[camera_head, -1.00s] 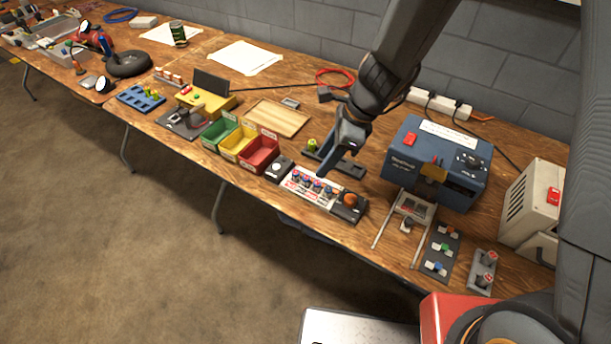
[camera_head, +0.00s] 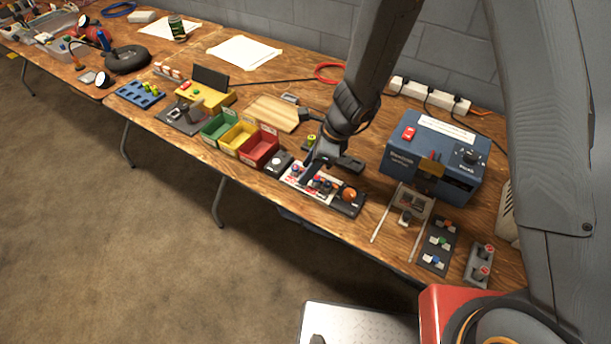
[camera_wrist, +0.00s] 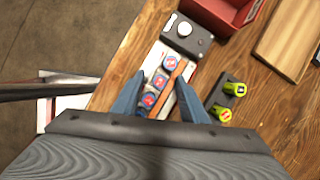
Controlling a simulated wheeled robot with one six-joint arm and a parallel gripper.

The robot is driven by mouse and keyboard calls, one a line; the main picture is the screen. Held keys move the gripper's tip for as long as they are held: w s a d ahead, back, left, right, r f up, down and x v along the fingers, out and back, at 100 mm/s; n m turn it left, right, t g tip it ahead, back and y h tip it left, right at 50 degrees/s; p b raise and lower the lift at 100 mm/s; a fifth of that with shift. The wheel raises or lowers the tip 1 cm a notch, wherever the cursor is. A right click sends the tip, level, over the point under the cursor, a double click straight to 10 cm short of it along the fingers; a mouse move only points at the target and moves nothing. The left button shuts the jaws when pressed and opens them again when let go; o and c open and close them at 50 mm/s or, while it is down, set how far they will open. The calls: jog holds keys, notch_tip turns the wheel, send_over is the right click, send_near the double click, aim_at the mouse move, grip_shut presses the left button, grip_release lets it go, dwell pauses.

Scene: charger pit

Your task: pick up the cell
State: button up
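Two yellow-green cells stand in a dark holder in the wrist view, the far one (camera_wrist: 235,88) and the near one (camera_wrist: 222,115). They are to the right of my gripper (camera_wrist: 160,78), outside its fingers. One cell (camera_head: 310,141) also shows in the head view, beside my arm; the other is hidden there. My gripper is open, its two blue-grey fingers apart over a white panel with blue-and-red round tops (camera_wrist: 160,82). In the head view my gripper (camera_head: 307,180) is low over this panel. I cannot tell whether the fingertips touch anything. More yellow-green cells (camera_head: 150,88) are in a blue rack at the left.
A blue charger box (camera_head: 437,160) stands right of the panel, with a small switch board (camera_head: 438,246) in front. Green, yellow and red bins (camera_head: 258,152) are left of the panel. A wooden tray (camera_head: 275,112) lies behind them. The table's front edge is close to the panel.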

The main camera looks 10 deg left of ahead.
grip_shut()
jog(key=shift+r, duration=0.1)
